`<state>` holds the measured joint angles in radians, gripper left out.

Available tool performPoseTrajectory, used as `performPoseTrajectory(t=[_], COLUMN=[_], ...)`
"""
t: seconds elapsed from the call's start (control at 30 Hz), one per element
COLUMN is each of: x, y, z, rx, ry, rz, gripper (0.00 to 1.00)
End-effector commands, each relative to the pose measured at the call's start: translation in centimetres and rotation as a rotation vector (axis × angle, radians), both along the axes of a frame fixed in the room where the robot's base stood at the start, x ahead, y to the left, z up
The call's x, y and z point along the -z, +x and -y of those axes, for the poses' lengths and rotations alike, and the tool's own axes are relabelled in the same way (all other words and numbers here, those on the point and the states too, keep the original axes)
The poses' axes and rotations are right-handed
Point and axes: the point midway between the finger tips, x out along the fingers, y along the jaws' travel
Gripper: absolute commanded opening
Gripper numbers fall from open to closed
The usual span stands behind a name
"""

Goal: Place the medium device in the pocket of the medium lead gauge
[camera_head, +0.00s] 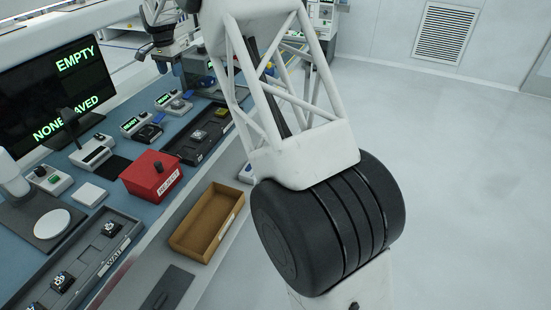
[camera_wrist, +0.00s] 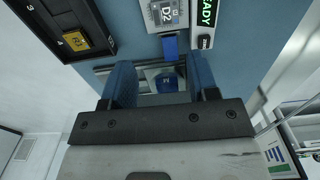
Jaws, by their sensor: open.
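In the wrist view my gripper (camera_wrist: 161,84) is open, with its two blue fingers apart. Between and beyond them is a grey fixture (camera_wrist: 150,74) with a small blue piece (camera_wrist: 167,81) on it; I cannot tell whether this is the medium device or part of a gauge. Above it is a grey unit marked D2 (camera_wrist: 166,13) beside a green READY display (camera_wrist: 207,12). I cannot tell which unit is the medium lead gauge. In the head view my arm hides part of the bench. Small dark devices (camera_head: 111,229) sit in the WAIT tray (camera_head: 98,262).
A dark tray (camera_wrist: 92,19) with a yellow chip (camera_wrist: 76,41) is at the wrist view's upper left. In the head view a red REJECT box (camera_head: 152,175) and a brown open tray (camera_head: 228,190) stand near the bench edge. A screen (camera_head: 50,95) reads EMPTY and partly hidden text.

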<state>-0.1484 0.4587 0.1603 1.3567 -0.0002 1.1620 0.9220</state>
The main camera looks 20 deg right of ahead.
Motion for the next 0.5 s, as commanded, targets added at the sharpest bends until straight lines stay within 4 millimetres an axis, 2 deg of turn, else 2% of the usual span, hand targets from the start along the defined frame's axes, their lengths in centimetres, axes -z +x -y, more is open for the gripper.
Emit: performPoseTrajectory(t=[0.27,0.5], x=[-3.5,-6.9], y=[-4.6,-10.5], z=[1.9,4.1], rx=[-0.056,-0.129], ry=[0.001,0.001], rz=[0.018,0.042], gripper=[0.54,0.54])
